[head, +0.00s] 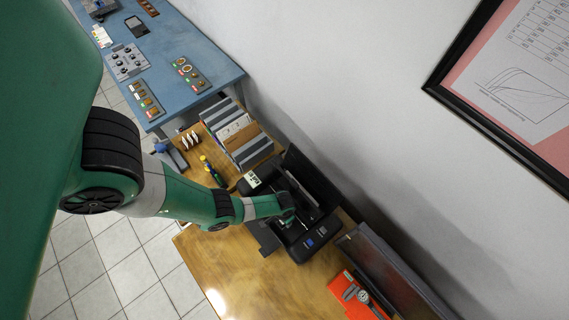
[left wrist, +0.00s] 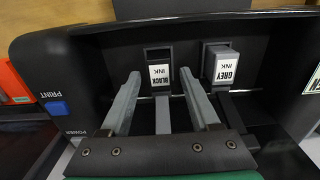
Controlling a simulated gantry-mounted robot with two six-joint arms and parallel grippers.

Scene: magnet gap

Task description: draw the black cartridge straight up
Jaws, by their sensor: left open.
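The black cartridge (left wrist: 158,55), with a white label reading BLACK INK, sits in a slot of the dark printer (left wrist: 110,50) in the left wrist view. My left gripper (left wrist: 160,76) is open, with one finger to each side of the label in the picture. I cannot tell how far the fingertips are from the cartridge, and nothing shows between them in their grip. In the head view the left gripper (head: 288,215) is over the open printer (head: 300,250), and the arm hides the cartridge. My right gripper is not in view.
A grey cartridge (left wrist: 222,66) stands close right of the black one, near the right finger. The raised printer lid (head: 312,178) stands by the wall. The front table (head: 235,275) is clear.

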